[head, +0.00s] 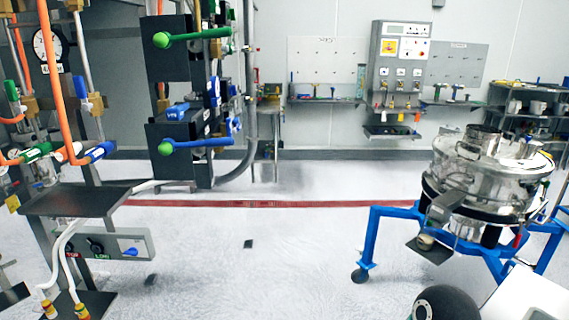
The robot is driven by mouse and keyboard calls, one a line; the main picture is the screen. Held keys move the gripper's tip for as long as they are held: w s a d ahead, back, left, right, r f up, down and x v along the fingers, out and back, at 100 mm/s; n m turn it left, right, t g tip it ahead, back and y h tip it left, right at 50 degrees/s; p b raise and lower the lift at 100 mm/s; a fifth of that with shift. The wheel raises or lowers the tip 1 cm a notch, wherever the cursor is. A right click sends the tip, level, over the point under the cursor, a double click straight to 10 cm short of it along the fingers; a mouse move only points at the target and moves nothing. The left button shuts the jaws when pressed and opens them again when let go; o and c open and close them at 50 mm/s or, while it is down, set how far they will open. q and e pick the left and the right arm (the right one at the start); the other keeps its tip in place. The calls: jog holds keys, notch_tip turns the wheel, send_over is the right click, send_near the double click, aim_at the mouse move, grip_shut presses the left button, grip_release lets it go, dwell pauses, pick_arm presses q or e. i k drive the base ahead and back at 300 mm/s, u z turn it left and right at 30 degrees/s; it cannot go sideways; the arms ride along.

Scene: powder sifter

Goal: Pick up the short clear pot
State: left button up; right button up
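I cannot pick out a short clear pot with certainty. A small clear vessel (43,171) shows among the pipes and valves at the left, above a dark shelf (85,200); its shape is partly hidden. Small pale containers (537,107) stand on the dark rack at the far right, too small to tell if they are clear. A small tan and grey piece (425,242) sits at the sifter's outlet. Neither of my grippers can be made out in the head view.
The shiny steel sifter (487,180) stands on a blue wheeled frame (374,235) at the right. Pipes with a green-knobbed blue lever (205,143) stand at the left. A dark round part (445,303) is at the bottom right. The middle floor is mostly clear.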

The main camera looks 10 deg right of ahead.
aim_at(425, 241)
jog(key=z, duration=0.35)
jog(key=i, duration=1.4)
jog(key=z, duration=0.9)
jog(key=i, duration=1.35)
jog(key=z, duration=0.45)
jog(key=i, duration=0.7)
